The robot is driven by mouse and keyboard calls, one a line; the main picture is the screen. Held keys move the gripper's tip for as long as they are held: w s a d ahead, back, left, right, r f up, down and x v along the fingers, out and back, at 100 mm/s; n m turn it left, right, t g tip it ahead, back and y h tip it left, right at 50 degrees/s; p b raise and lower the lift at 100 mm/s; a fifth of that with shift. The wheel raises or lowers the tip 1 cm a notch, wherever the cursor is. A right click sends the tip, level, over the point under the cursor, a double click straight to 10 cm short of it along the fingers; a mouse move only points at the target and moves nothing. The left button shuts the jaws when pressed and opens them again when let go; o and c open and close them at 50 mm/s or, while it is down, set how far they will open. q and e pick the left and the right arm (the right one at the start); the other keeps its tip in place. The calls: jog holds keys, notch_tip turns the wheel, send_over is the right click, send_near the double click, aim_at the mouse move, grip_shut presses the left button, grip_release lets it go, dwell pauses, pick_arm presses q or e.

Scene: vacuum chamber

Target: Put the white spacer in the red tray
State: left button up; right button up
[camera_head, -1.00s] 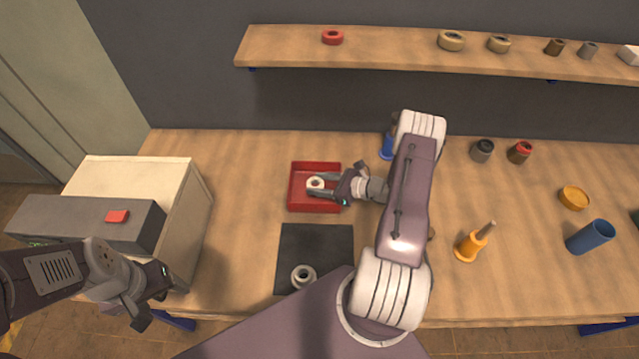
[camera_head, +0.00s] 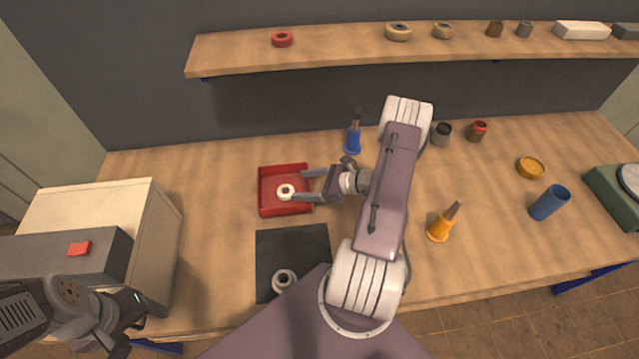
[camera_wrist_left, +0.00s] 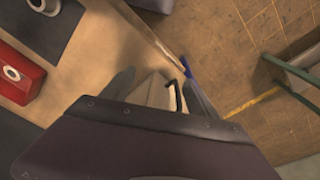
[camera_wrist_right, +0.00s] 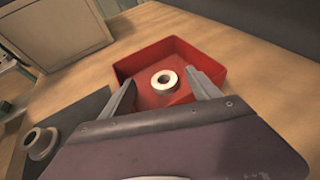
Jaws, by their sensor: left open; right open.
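The white spacer (camera_head: 286,191) is a small ring lying flat inside the red tray (camera_head: 262,199). It also shows on the tray floor in the right wrist view (camera_wrist_right: 165,80), apart from both fingers. My right gripper (camera_head: 298,185) is open and empty, its fingertips over the tray's right side. My left gripper (camera_head: 132,330) is open and empty at the lower left, by the front of the beige cabinet. In the left wrist view the red tray (camera_wrist_left: 28,80) with the spacer (camera_wrist_left: 12,73) shows at the left edge.
A dark mat (camera_head: 292,246) with a grey flanged ring (camera_head: 284,280) lies in front of the tray. The beige cabinet (camera_head: 150,235) is at left.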

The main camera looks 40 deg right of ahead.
jog(key=v, duration=0.6)
jog(key=a+n+g, duration=0.1)
jog(key=a, duration=0.1)
jog(key=a+n+g+y, duration=0.1)
jog(key=a+r+n+g, duration=0.1)
jog(key=a, duration=0.1)
jog(key=shift+s+a+r+n+y, duration=0.1)
jog(key=shift+s+a+n+y, duration=0.1)
jog(key=shift+a+n+y, duration=0.15)
jog(key=s+a+r+n+g+h, duration=0.3)
jog(key=a+n, duration=0.3)
jog(key=n, duration=0.6)
jog(key=s+a+r+n+g+h, duration=0.3)
jog(key=s+a+n+h, duration=0.2)
jog(key=n, duration=0.8)
jog(key=shift+a+r+g+h, duration=0.3)
jog(key=shift+a+h, duration=0.35)
jog(key=shift+a, duration=0.25)
jog(key=shift+s, duration=0.1)
